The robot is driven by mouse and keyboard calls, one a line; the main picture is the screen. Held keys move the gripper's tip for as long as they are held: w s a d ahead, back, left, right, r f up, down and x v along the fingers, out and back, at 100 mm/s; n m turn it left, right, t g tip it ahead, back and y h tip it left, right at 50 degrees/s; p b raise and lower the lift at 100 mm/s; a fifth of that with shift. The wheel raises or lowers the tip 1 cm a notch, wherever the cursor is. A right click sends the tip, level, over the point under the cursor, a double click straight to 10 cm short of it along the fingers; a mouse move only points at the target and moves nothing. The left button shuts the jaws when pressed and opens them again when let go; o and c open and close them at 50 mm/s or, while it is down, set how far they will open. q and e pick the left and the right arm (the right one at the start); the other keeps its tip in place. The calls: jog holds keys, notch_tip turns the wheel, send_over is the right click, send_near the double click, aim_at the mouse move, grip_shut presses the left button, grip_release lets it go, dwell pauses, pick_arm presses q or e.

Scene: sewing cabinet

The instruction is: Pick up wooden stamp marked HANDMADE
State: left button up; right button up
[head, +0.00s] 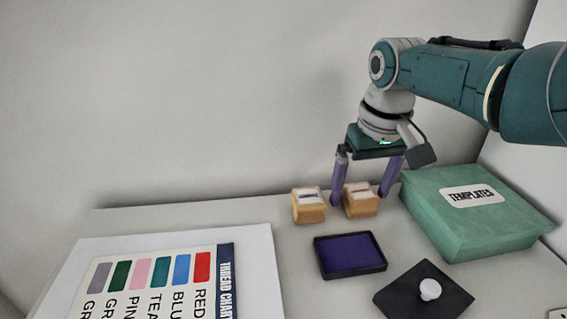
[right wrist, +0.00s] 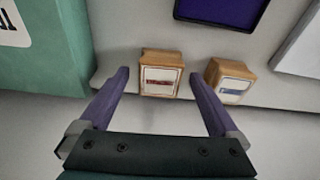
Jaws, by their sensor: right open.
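Two wooden stamps stand near the back edge of the table. One, with a red mark on its white label (head: 361,201), also shows in the right wrist view (right wrist: 160,75). The other, with a blue mark (head: 308,205), stands to its left in the head view and to its right in the right wrist view (right wrist: 229,82). The lettering is too small to read, so I cannot tell which says HANDMADE. My right gripper (head: 360,197) is open and points down, its purple fingers on either side of the red-marked stamp. My left gripper is not in view.
A green TEMPLATES box (head: 480,232) stands close to the right of the stamps. A purple ink pad (head: 350,254) and a dark plate with a white knob (head: 430,290) lie in front. A thread chart (head: 160,285) lies at the left.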

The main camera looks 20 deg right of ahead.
jog(key=shift+w+f, duration=0.1)
jog(key=shift+f, duration=0.4)
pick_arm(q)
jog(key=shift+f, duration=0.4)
pick_arm(e)
jog(key=c, duration=1.5)
jog(key=shift+o, duration=0.2)
jog(key=shift+r, duration=0.1)
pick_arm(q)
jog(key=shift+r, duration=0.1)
pick_arm(e)
jog(key=shift+r, duration=0.1)
